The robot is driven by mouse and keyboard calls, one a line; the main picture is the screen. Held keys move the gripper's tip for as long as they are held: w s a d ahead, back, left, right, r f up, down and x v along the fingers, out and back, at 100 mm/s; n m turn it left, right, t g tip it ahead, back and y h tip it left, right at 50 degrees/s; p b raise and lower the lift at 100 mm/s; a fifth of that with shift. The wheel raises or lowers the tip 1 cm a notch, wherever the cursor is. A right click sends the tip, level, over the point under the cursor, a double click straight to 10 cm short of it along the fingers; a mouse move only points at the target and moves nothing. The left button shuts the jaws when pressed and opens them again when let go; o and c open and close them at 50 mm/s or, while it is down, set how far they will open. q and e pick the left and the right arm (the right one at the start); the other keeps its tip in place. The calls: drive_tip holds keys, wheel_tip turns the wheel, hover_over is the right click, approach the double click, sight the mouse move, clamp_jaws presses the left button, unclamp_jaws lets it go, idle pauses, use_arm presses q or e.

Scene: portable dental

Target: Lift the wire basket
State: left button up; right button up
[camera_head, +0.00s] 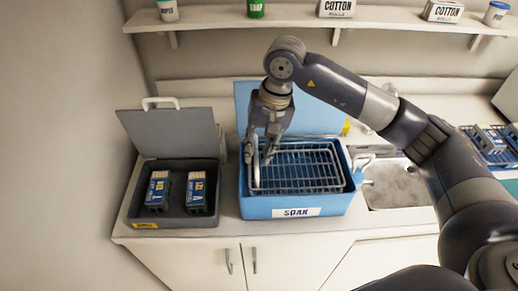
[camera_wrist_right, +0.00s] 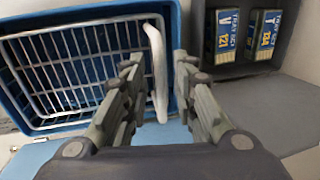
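The wire basket (camera_head: 300,168) is a silver wire grid sitting inside the blue tub (camera_head: 290,205) labelled SOAK. In the right wrist view the basket (camera_wrist_right: 70,70) fills the upper left. A pale upright handle (camera_wrist_right: 157,70) stands at the basket's near side; it also shows at the left end of the basket in the head view (camera_head: 256,168). My right gripper (camera_head: 258,155) points down over that end. Its fingers (camera_wrist_right: 158,65) are apart, with the handle between them and gaps visible on both sides. My left gripper is not in view.
A dark case (camera_head: 180,218) with an open lid (camera_head: 170,130) holds two labelled packs left of the tub. The blue tub lid (camera_head: 310,108) stands behind. A sink (camera_head: 395,188) is at the right. A shelf (camera_head: 390,18) with containers runs above.

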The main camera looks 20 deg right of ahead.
drive_tip(key=shift+w+f, duration=0.1)
drive_tip(key=shift+f, duration=0.05)
wheel_tip(320, 180, up, 12)
drive_tip(key=d, duration=0.2)
drive_tip(key=shift+s, duration=0.35)
drive_tip(key=shift+d+f, duration=0.1)
drive_tip(key=shift+f, duration=0.05)
